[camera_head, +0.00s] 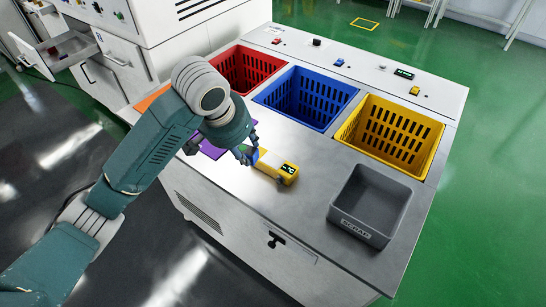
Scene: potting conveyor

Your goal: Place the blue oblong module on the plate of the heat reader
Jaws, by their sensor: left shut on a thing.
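My left gripper (250,158) reaches over the steel bench top from the left, fingers pointing down. It is shut on the blue oblong module (261,153), of which only a small part shows beside the fingers. The heat reader (288,173) is a yellow block with a small dark display, lying on the bench just right of the fingertips. Its low plate side extends left towards the gripper and is partly hidden. I cannot tell whether the module touches the plate. My right gripper is not in view.
Red (238,72), blue (305,100) and yellow (388,137) bins are sunk into the back of the bench. A grey scrap bin (371,206) stands at the right. A purple mat (214,149) lies partly under my arm. Bare steel lies between reader and scrap bin.

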